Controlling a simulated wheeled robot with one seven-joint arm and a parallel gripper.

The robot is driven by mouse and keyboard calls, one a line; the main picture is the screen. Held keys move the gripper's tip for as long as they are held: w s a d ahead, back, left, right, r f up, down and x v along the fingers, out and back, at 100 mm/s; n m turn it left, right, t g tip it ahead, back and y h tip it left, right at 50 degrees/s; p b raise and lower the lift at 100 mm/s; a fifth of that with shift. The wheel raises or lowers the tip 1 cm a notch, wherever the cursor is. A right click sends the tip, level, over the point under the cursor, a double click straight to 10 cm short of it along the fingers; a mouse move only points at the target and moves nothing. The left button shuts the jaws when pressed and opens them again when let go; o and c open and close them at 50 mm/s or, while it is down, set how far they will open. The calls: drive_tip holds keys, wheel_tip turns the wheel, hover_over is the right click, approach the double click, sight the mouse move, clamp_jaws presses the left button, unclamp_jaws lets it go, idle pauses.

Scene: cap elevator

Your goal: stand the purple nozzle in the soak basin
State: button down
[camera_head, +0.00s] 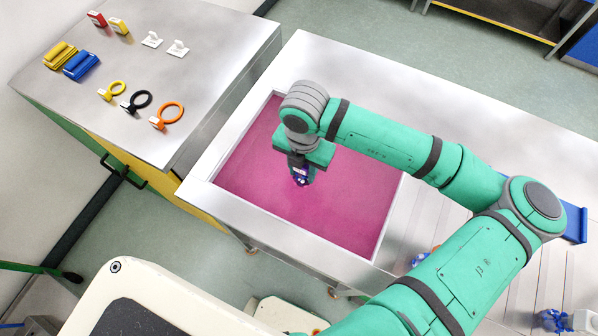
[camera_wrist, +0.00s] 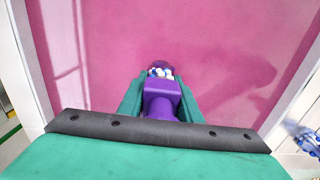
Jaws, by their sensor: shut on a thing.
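The purple nozzle (camera_head: 300,176) is held in my gripper (camera_head: 304,170), over the soak basin (camera_head: 352,233). In the wrist view the nozzle (camera_wrist: 161,97) sits between the two green fingers of my gripper (camera_wrist: 161,100), with white and blue bits at its far end. The basin (camera_wrist: 95,45) has a pink-magenta inside and a pale metal rim. A shadow falls on the pink surface to the right in the wrist view. My gripper and arm hide part of the basin, and I cannot tell whether the nozzle touches the pink surface.
A metal bench (camera_head: 205,62) at the left holds yellow, black and orange rings, blue and yellow blocks, and small white pieces. A blue-and-white item (camera_head: 553,320) lies at the lower right. The basin's pink area left of my gripper is clear.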

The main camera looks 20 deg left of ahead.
sight(300, 174)
drive_tip(key=shift+w+a+f, duration=0.4)
drive_tip(key=shift+a+f, duration=0.1)
drive_tip(key=shift+f, duration=0.2)
drive_tip(key=shift+w+a+f, duration=0.1)
drive_tip(key=shift+f, duration=0.8)
drive_tip(key=shift+w+a+f, duration=0.1)
drive_tip(key=shift+f, duration=0.8)
drive_tip(key=shift+f, duration=0.1)
drive_tip(key=c, duration=1.3)
unclamp_jaws()
wheel_tip(300, 174, up, 12)
drive_tip(key=shift+r, duration=0.1)
